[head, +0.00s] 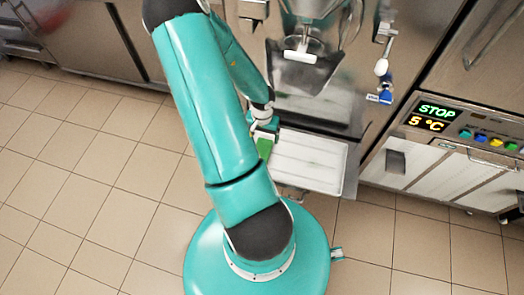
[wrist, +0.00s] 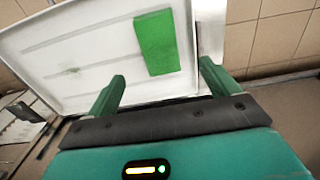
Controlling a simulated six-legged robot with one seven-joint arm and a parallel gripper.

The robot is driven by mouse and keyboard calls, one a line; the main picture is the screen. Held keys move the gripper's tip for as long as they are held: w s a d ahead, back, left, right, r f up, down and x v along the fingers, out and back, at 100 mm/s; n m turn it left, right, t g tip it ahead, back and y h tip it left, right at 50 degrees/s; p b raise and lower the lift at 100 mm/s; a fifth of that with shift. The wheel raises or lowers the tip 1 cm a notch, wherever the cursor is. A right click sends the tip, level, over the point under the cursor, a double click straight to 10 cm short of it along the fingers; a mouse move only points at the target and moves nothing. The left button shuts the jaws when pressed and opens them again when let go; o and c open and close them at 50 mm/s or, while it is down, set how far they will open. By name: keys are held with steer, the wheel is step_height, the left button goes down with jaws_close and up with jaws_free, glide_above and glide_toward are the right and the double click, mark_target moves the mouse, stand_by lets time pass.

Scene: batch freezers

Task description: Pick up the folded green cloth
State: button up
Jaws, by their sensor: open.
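The folded green cloth (wrist: 157,43) is a flat bright green rectangle lying on the white tray (wrist: 95,45) near one edge in the wrist view. In the head view the cloth (head: 264,147) shows partly at the tray's left end, with my arm and gripper hiding some of it. The tray (head: 310,161) is ribbed and sits in front of the steel machine. My gripper (wrist: 160,87) is open and empty, its two green fingers apart. The cloth lies beyond the fingertips, within the span between them in the picture. In the head view my gripper (head: 264,128) is small and close to the cloth.
A steel machine with a spout (head: 300,56) stands above and behind the tray. A panel reading STOP and 5 °C (head: 434,117) is at the right. Tiled floor (head: 90,190) is clear at the left.

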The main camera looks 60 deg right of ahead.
mark_target(263, 148)
step_height(263, 148, down, 9)
steer(key=shift+d, duration=0.1)
steer(key=c, duration=1.2)
steer(key=shift+o, duration=0.2)
steer(key=shift+r, duration=0.15)
